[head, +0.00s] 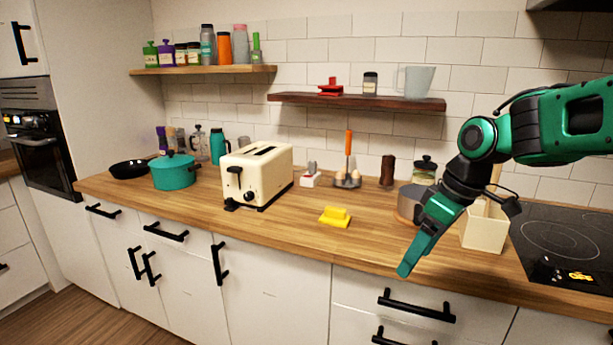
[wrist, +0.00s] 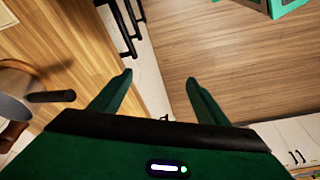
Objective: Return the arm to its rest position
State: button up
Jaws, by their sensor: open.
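My gripper (head: 405,268) is at the end of my green and black arm, which reaches in from the right in the head view. It points down and to the left over the front edge of the wooden counter (head: 290,235). In the wrist view the two green fingers of my gripper (wrist: 158,85) are spread apart with nothing between them. Past them I see the counter edge, white drawer fronts with black handles, and the wood floor (wrist: 230,60). No task object other than my arm is named.
Close behind my gripper stand a grey pot (head: 408,203) and a cream container (head: 484,230). A yellow butter-like block (head: 335,216), a cream toaster (head: 258,173) and a teal pot (head: 174,172) are farther left. A black cooktop (head: 560,240) is at right. Shelves (head: 355,101) hang above.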

jog(key=s+d+f+m+g+h, duration=0.1)
jog(key=s+d+f+m, duration=0.2)
jog(key=s+d+m, duration=0.4)
jog(key=s+d+f+m+g+h, duration=0.1)
jog(key=s+d+f+m, duration=0.3)
jog(key=s, duration=1.2)
jog(key=d+m, duration=0.4)
jog(key=d, duration=0.3)
jog(key=shift+s+d+h, duration=0.15)
jog(key=shift+s+h, duration=0.15)
jog(key=shift+s, duration=0.1)
jog(key=shift+f, duration=0.1)
